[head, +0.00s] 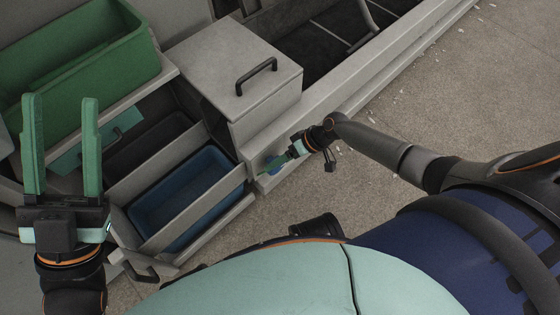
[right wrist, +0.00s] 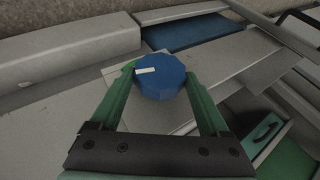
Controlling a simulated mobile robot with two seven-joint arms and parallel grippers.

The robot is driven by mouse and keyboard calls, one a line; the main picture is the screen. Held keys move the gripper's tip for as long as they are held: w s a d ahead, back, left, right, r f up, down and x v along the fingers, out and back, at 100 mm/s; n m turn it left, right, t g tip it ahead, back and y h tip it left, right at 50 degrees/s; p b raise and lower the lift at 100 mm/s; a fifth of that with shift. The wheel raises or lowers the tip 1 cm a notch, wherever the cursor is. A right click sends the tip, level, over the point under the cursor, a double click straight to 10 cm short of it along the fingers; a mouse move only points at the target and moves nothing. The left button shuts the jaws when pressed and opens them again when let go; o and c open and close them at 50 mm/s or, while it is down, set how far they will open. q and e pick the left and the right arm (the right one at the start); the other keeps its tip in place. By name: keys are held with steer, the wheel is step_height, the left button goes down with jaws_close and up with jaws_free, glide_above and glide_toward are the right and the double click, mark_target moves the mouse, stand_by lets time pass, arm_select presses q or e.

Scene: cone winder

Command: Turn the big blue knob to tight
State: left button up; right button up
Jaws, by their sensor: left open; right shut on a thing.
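The big blue knob (right wrist: 160,78) is in the middle of the right wrist view, on a pale square plate (right wrist: 118,80). A white mark lies on its upper left part. In the head view the knob (head: 275,163) is small and partly hidden by my right gripper (head: 283,161). The green fingers of my right gripper (right wrist: 160,92) lie on either side of the knob and are shut on it. My left gripper (head: 62,145) is open and empty at the left of the head view, with its fingers pointing up in the picture. I cannot read any label beside the knob.
A green bin (head: 80,62) stands at the upper left. An open drawer with a blue bin (head: 187,190) is left of the knob. A grey box with a black handle (head: 256,76) is above.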

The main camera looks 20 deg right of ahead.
stand_by(0.5)
steer(key=o, duration=1.2)
arm_select(q)
step_height(320, 180, up, 6)
steer(key=p, duration=0.5)
steer(key=shift+s+a+n+t, duration=0.15)
steer(key=shift+a+n+t, duration=0.15)
steer(key=shift+a, duration=0.15)
arm_select(e)
steer(key=v, duration=1.2)
steer(key=shift+d, duration=0.35)
arm_select(q)
steer(key=shift+r, duration=0.1)
